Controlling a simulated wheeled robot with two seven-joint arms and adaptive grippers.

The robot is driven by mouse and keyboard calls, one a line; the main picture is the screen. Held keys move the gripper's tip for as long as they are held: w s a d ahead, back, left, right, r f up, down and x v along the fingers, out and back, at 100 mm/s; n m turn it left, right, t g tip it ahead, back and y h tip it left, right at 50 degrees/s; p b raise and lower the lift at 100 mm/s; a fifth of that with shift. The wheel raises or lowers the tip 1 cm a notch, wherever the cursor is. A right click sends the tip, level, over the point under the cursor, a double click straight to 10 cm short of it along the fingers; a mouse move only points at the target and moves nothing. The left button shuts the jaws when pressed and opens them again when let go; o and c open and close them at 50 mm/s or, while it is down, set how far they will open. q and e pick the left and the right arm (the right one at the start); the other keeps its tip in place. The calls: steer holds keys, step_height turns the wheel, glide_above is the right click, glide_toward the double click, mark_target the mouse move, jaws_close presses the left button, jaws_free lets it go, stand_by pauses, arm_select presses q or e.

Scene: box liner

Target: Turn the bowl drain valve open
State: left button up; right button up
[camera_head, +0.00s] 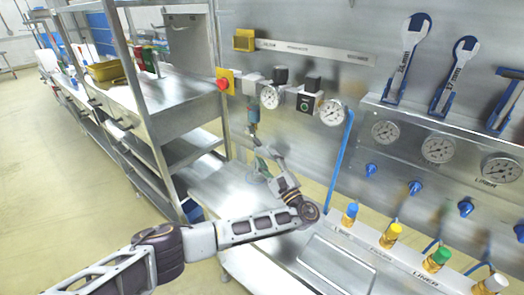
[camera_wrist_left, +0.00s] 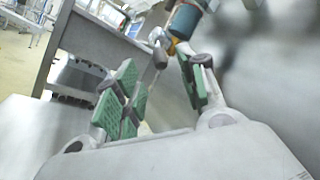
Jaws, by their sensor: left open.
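A blue-grey bowl (camera_head: 253,114) hangs below the fittings on the upright metal panel, left of a gauge. It also shows at the top of the left wrist view (camera_wrist_left: 186,20). Under it is a small yellow drain fitting (camera_wrist_left: 172,46) with a grey lever-like piece (camera_wrist_left: 158,54), which I take as the drain valve. My left gripper (camera_head: 262,151) is just below the bowl. In the left wrist view its two green-padded fingers (camera_wrist_left: 158,66) are apart, with the grey piece seen between or beyond their tips. Contact cannot be told. My right gripper is not in view.
A metal shelf bench (camera_head: 185,92) stands left of the gripper. A red button on a yellow plate (camera_head: 223,84) and a gauge (camera_head: 269,97) sit above. A blue hose (camera_head: 341,160) runs down to the right. A bare metal shelf (camera_head: 215,190) lies below.

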arm_select(q)
steer(key=v, duration=0.4)
steer(key=shift+c, duration=0.5)
